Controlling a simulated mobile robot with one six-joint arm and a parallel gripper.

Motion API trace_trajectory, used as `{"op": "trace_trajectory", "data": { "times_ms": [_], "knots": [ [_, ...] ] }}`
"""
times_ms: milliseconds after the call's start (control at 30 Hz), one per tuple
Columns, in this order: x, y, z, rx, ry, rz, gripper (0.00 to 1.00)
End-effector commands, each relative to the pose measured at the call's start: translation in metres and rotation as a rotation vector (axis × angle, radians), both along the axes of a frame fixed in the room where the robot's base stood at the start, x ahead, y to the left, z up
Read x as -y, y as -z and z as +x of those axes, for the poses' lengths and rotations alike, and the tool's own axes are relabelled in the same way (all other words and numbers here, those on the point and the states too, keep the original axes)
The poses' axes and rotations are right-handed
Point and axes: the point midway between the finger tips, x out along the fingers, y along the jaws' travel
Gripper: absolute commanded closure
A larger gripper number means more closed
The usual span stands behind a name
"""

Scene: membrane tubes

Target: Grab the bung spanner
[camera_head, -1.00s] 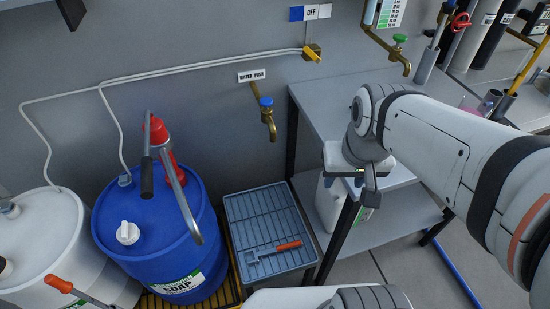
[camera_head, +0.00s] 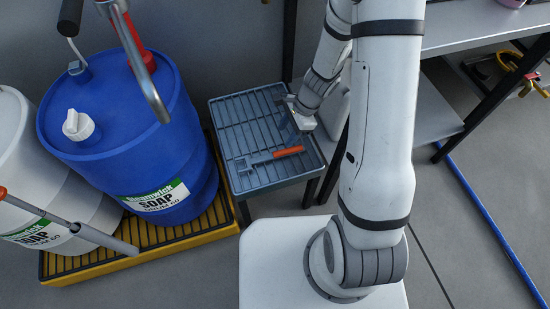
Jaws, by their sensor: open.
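The bung spanner, a grey metal tool with an orange handle (camera_head: 288,152), lies flat on the slatted top of a blue-grey stand (camera_head: 232,183). Its grey head points left and the handle points right. My gripper (camera_head: 287,101) is above the right rear part of the stand, behind the spanner and apart from it in the picture. Its jaws are small and partly turned away, but open with nothing seen between them. Its height above the slats is hard to judge.
A blue soap drum (camera_head: 110,135) with a red pump stands left of the stand on a yellow-edged pallet (camera_head: 150,252). A white drum (camera_head: 18,160) is further left, with an orange-handled metal rod (camera_head: 85,230) in front. A grey bench (camera_head: 475,30) stands at right.

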Motion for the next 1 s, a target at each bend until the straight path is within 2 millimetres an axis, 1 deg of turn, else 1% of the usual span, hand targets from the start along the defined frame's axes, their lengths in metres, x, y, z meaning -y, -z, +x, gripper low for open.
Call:
{"op": "trace_trajectory", "data": {
  "times_ms": [33, 367, 600, 733, 967, 1000],
  "knots": [
    [0.000, 0.013, 0.000, -0.013, 0.018, -0.001, 0.55],
    [-0.012, 0.049, -0.004, -0.025, 0.039, -0.003, 0.55],
    [-0.023, 0.083, -0.009, -0.025, 0.036, -0.003, 0.55],
    [-0.027, 0.091, -0.010, -0.023, 0.037, -0.004, 0.55],
    [-0.028, 0.090, -0.010, -0.023, 0.036, -0.003, 0.55],
    [-0.028, 0.090, -0.010, -0.023, 0.036, -0.003, 0.56]
  ]
}}
